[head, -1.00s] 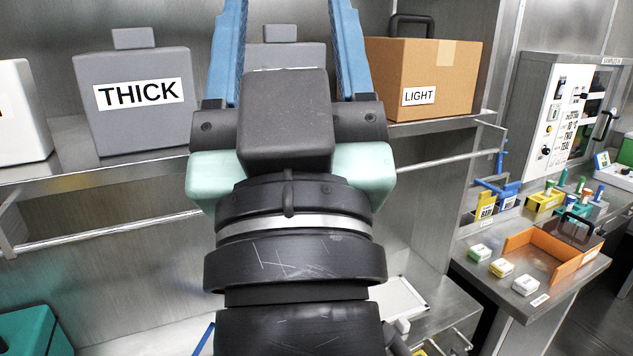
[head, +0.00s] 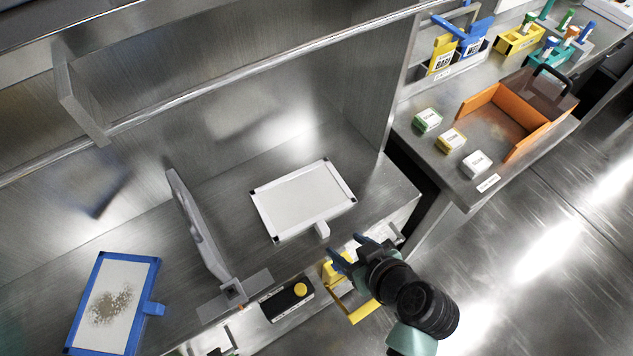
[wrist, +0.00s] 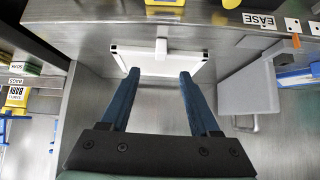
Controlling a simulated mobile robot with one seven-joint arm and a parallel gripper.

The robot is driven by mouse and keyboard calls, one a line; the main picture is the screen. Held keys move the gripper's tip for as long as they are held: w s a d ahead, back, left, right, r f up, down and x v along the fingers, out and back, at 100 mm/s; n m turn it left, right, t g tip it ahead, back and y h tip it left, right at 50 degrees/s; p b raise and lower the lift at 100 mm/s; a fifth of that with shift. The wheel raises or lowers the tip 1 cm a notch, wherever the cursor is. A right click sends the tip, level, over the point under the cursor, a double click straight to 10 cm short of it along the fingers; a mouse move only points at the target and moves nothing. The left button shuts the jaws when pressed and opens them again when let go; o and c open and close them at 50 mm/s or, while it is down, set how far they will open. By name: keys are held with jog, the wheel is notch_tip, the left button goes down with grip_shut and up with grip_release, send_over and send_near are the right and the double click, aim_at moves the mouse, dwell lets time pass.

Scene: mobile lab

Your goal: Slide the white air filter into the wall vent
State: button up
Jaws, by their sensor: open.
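The white air filter (head: 290,198) lies flat on the steel counter, a pale panel with dark corners and a white tab (head: 322,230) at its front edge. My gripper (head: 355,251) is open and empty near the counter's front edge, just in front of that tab. In the wrist view my gripper (wrist: 160,73) has its blue fingers spread, with the filter (wrist: 135,59) beyond them and its tab (wrist: 161,48) between their lines, apparently untouched. A grey upright plate on a foot (head: 197,228) stands left of the filter; I cannot tell whether it is the vent.
A blue-framed filter with a brown stain (head: 149,283) lies at left. A yellow handle (head: 358,312) and a black box with a yellow button (head: 285,300) are at the counter front. A side bench at right holds an orange tray (head: 535,135) and small boxes. A rail (head: 250,80) crosses above the counter.

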aim_at(324, 228)
jog(key=x, duration=1.1)
jog(key=shift+w+a, duration=0.2)
jog(key=shift+a, duration=0.1)
grip_shut()
